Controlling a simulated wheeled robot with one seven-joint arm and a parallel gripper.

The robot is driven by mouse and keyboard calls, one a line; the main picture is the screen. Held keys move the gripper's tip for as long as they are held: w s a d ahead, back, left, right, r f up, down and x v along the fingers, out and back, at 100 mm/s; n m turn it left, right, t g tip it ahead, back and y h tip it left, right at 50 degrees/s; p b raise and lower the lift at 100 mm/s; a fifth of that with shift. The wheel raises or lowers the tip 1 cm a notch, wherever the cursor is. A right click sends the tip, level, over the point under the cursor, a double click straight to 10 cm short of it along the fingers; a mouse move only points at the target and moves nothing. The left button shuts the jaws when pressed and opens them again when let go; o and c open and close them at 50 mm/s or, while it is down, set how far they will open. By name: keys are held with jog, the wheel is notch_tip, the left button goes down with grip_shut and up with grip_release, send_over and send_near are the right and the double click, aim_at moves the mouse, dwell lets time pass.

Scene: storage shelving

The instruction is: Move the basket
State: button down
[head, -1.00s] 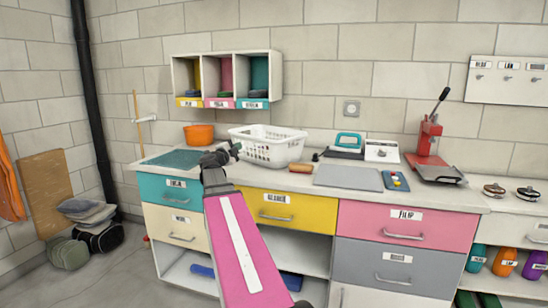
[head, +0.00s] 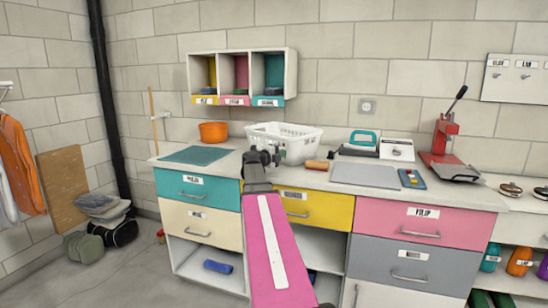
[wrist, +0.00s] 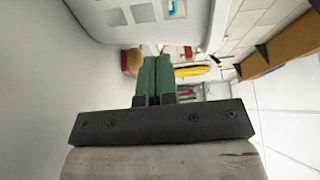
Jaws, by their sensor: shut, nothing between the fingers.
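The white basket (head: 298,146) with a perforated side stands upright on the counter, and looks empty from here. Its white wall (wrist: 150,14) fills the top of the wrist view, close to my fingers. My gripper (head: 268,157) is in front of the basket's left part in the head view and covers some of it. The green fingers (wrist: 156,78) are together with nothing between them in the wrist view. I cannot tell whether they touch the basket.
An orange bowl (head: 213,132) and a teal mat (head: 195,155) lie left of the basket. A wooden-handled brush (head: 318,165), a grey board (head: 365,174) and a red press (head: 446,142) are to its right. Cubbies (head: 243,76) hang above.

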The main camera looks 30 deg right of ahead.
jog(key=shift+w+d, duration=0.4)
jog(key=shift+w, duration=0.35)
jog(key=shift+w+d, duration=0.4)
jog(key=shift+w, duration=0.35)
jog(key=shift+w, duration=0.1)
jog(key=w+d, duration=0.2)
jog(key=w, duration=0.2)
jog(key=w+d, duration=0.3)
jog(key=w, duration=0.1)
jog(key=w+d, duration=0.3)
jog(key=w, duration=0.1)
jog(key=shift+w, duration=0.1)
